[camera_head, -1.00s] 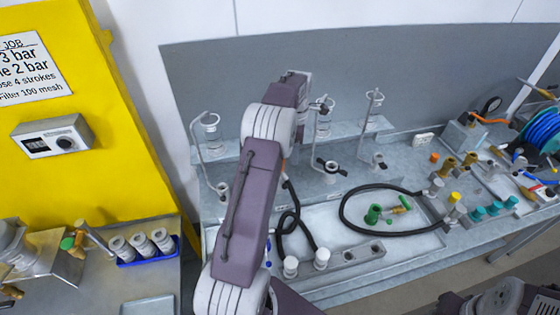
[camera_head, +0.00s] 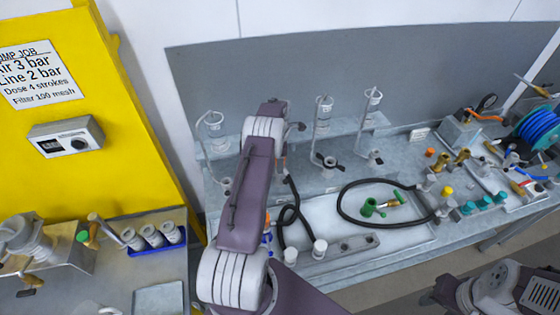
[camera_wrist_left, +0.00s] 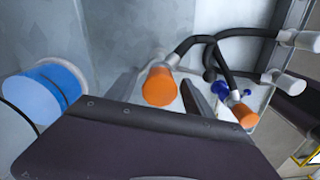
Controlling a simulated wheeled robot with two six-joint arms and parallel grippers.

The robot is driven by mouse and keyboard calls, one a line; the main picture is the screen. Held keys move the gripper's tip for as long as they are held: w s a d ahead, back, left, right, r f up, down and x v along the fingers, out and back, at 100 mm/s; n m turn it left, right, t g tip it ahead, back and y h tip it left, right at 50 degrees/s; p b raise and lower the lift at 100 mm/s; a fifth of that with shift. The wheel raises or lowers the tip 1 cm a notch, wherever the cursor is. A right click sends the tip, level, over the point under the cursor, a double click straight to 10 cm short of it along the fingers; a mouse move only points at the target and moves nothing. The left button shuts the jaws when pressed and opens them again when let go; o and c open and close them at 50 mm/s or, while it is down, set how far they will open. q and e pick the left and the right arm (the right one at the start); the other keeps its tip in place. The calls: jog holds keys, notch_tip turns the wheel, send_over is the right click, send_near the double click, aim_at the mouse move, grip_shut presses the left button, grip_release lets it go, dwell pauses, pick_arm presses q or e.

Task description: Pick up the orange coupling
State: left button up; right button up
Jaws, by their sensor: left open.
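In the left wrist view, an orange cylindrical coupling (camera_wrist_left: 160,87) faces the camera, with a black hose behind it. My left gripper (camera_wrist_left: 160,93) is open, with one grey finger on each side of this orange piece; contact cannot be told. A second, smaller orange piece (camera_wrist_left: 245,115) lies farther right, near blue parts. In the head view my left arm reaches up over the bench and hides its gripper and the area behind it. A small orange piece (camera_head: 430,152) also shows on the bench at right. My right arm shows at the lower right, its gripper out of frame.
A large blue cylinder (camera_wrist_left: 45,90) stands left in the wrist view. In the head view a black hose (camera_head: 345,205) loops around a green fitting (camera_head: 370,207). Glass cylinders on stands line the back. A blue tray (camera_head: 158,244) sits at left below the yellow panel (camera_head: 100,150).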

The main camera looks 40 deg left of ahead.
pick_arm(q)
jog(key=shift+w+f, duration=0.1)
jog(key=shift+f, duration=0.35)
grip_shut()
jog(key=shift+r, duration=0.1)
jog(key=shift+r+b, duration=0.25)
jog(key=shift+b, duration=0.15)
jog(key=r, duration=0.1)
jog(key=r+b, duration=0.1)
jog(key=d+r+b, duration=0.1)
jog(key=shift+w+r, duration=0.25)
jog(key=shift+r, duration=0.1)
jog(key=w+d+r+b, duration=0.3)
jog(key=d+r, duration=0.3)
jog(key=d, duration=0.4)
jog(key=shift+w+r, duration=0.25)
jog(key=shift+r, duration=0.1)
